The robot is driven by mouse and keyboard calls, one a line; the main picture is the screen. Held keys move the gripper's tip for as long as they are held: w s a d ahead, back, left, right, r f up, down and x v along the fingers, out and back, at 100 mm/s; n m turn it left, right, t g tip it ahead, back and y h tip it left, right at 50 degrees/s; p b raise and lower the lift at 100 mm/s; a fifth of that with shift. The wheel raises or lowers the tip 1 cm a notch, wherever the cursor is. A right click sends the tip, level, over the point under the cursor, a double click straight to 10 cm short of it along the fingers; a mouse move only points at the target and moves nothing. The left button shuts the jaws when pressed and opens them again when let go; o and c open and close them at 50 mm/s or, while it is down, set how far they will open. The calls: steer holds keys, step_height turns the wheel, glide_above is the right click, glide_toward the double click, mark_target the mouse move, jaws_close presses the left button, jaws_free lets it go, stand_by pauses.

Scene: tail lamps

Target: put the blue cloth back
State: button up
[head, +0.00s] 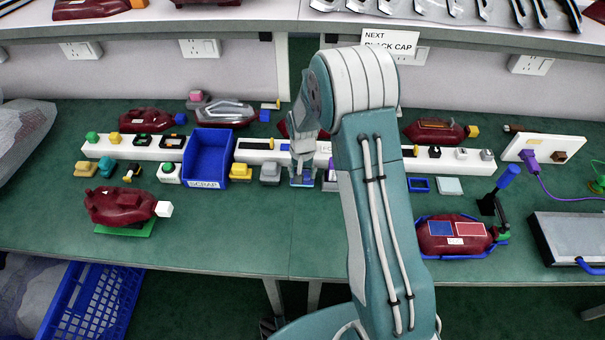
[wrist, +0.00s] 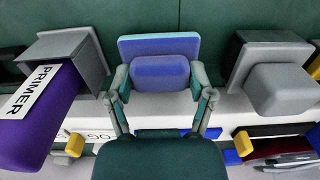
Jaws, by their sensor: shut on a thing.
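A soft-looking blue pad (wrist: 160,72), which I take to be the blue cloth, sits between my gripper's fingers (wrist: 160,84) in the wrist view. A flat blue panel with a pale edge (wrist: 158,44) is right beside it; I cannot tell whether the two touch. In the head view my gripper (head: 303,166) points down at the front of the white rail, with a bit of blue (head: 302,182) at its tips. My gripper is shut on the blue cloth. The underside of the cloth is hidden, so I cannot tell whether it rests on the bench.
A purple PRIMER bottle (wrist: 38,105) and a grey block (wrist: 283,88) stand close on either side. The white rail (head: 255,152) runs behind. A blue SCRAP bin (head: 207,158) stands left. A red lamp (head: 452,233) lies right in a blue cradle. The front bench middle is clear.

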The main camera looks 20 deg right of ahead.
steer(key=shift+a+f, duration=0.1)
steer(key=shift+f, duration=0.25)
steer(key=o, duration=1)
steer(key=shift+d, duration=0.25)
steer(key=shift+o, duration=0.2)
steer(key=shift+a, duration=0.15)
